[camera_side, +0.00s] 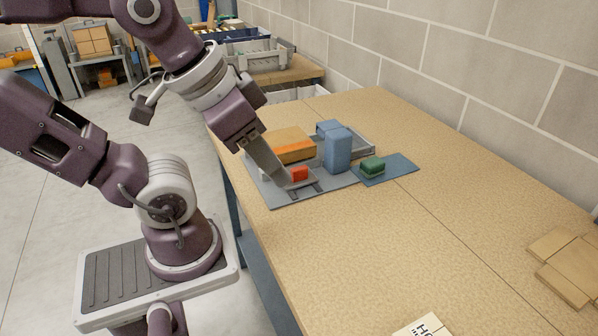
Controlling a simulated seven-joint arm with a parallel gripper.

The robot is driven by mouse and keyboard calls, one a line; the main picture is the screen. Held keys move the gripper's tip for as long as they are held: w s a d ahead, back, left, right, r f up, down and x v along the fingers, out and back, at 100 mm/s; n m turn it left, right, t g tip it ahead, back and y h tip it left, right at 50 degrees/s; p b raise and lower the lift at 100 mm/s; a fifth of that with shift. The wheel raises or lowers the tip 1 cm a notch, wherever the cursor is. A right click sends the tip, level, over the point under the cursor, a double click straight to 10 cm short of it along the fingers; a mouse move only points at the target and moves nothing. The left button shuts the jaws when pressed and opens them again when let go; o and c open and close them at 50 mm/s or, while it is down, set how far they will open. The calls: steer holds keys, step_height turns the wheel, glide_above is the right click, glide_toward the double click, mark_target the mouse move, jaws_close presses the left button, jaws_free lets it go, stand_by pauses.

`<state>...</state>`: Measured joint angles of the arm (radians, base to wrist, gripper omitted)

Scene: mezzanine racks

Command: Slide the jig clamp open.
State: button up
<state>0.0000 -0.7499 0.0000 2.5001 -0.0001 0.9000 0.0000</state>
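The jig (275,197) is a flat grey plate on the wooden bench, with a tan block with an orange stripe (292,146) and a blue block (337,150) on it. A small red-orange piece (299,174), perhaps the clamp's handle, sits near the plate's front edge beside dark rails (317,187). My gripper (280,182) reaches down from the upper left, its grey fingers just left of the red piece. I cannot tell whether they touch it. The fingers overlap from this side, so their opening is hidden, as is part of the jig behind them.
A low grey tray wall (366,146) stands behind the blue block. Flat cardboard pieces (565,266) lie at the far right. The bench front is mostly clear, with a printed card (424,326) near the bottom.

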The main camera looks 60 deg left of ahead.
steer(key=shift+o, duration=0.2)
stand_by(0.3)
steer(key=g, duration=0.6)
glide_above(299, 168)
step_height(299, 168, down, 15)
steer(key=shift+r, duration=0.15)
step_height(299, 168, down, 7)
steer(key=shift+a+r, duration=0.1)
steer(key=shift+f, duration=0.3)
steer(key=shift+c, duration=0.5)
jaws_close()
